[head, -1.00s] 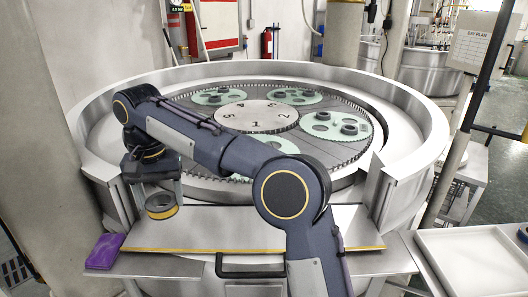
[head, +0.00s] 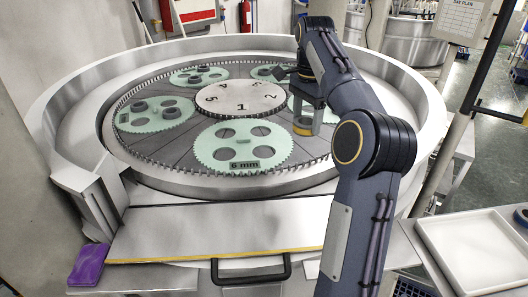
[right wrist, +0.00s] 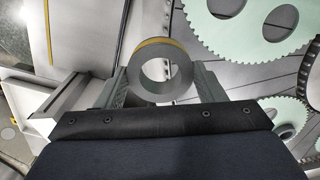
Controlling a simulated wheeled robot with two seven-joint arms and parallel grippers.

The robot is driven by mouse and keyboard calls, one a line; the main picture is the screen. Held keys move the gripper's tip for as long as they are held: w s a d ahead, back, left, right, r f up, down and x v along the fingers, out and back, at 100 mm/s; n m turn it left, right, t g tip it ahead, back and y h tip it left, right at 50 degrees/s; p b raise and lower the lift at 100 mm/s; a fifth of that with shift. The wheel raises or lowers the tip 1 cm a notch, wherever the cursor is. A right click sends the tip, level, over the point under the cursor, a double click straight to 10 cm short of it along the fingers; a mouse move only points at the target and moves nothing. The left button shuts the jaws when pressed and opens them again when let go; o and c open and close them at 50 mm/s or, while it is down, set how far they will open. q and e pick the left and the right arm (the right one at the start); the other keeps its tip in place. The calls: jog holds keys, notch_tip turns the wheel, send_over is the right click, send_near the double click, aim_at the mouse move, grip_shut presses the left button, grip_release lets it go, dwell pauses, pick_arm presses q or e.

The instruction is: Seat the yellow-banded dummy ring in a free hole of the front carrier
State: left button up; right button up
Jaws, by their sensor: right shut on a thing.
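The front carrier (head: 243,166) is a pale green toothed disc marked 6 mm, in front of the numbered centre plate. Its several holes look empty. My right gripper (head: 304,117) is shut on the yellow-banded dummy ring (head: 303,131), right of the front carrier and above the right side of the lapping plate. In the right wrist view the grey ring (right wrist: 139,74) sits between the two fingers, its yellow band at the upper left. A green carrier with empty holes (right wrist: 248,47) shows beyond it at the upper right. My left gripper is not in view.
Other green carriers (head: 128,125) around the centre plate (head: 240,97) hold dark rings. A raised metal rim (head: 60,130) surrounds the plate.

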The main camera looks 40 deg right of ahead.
jog(key=p, duration=0.4)
send_over(264, 153)
jog(key=f, duration=0.9)
jog(key=shift+s, duration=0.25)
jog(key=f, duration=0.3)
jog(key=shift+w+f, duration=0.15)
jog(key=shift+w, duration=0.15)
jog(key=shift+f, duration=0.25)
jog(key=shift+f, duration=0.15)
jog(key=o, duration=1.3)
